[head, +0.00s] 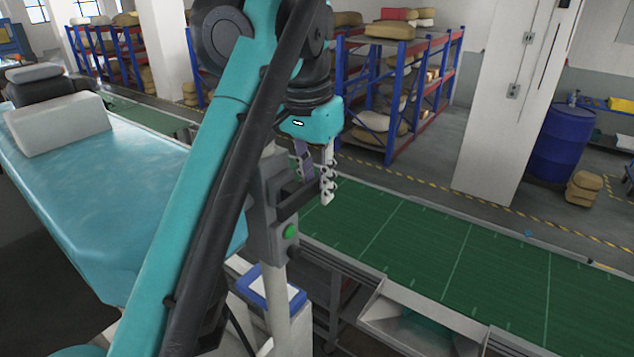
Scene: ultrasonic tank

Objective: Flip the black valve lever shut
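My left arm rises from the bottom left and bends down at the top middle. Its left gripper (318,188) points downward beside a grey post-mounted box with a green button (289,231). Its two fingers show apart, with a gap between them, so it looks open. A dark block-like part (296,200) sticks out from the grey box right by the fingertips. I cannot tell whether it is the black valve lever, or whether the fingers touch it. No valve lever can be made out clearly; my arm hides part of this area. My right gripper is not in view.
A green conveyor belt (420,240) runs behind the gripper, with a metal chute (385,312) at its near side. A teal-covered table (100,170) with a white block (58,124) stands left. Shelves, a white pillar (505,120) and a blue drum (562,140) stand farther back.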

